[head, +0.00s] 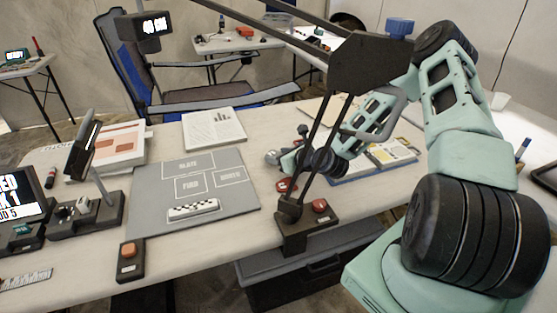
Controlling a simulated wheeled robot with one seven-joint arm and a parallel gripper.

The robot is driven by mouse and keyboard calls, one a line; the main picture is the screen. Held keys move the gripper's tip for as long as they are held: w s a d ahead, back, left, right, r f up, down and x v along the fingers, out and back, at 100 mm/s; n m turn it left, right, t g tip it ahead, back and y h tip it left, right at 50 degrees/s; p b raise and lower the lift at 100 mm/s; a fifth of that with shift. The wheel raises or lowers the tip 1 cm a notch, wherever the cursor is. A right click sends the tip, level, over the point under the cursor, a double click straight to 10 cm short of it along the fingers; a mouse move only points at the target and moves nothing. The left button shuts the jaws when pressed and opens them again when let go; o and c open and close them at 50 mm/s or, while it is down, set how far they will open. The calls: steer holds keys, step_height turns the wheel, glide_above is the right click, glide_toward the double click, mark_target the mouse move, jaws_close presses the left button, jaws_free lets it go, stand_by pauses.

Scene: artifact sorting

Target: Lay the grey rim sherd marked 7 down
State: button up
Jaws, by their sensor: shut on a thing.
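My arm reaches in from the right, and my gripper (289,160) is low over the table, just right of the grey mat (222,165). It is small and partly hidden behind the black lamp stand's rods. It is shut on a small grey piece (271,157), which fits the grey rim sherd; no number can be read on it. I cannot tell whether the piece touches the table. The mat has white outlined, labelled boxes, and no sherd shows in them.
The lamp stand (305,232), with a red button, stands at the front edge between mat and arm. A checkered scale bar (193,209) lies on the mat. A small red disc (286,185) lies below my gripper. Open booklets (390,155) lie right; a printed sheet (214,128) lies behind the mat.

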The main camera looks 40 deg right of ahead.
steer(key=shift+f, duration=0.7)
steer(key=shift+f, duration=0.1)
steer(key=o, duration=1)
steer(key=shift+c, duration=0.2)
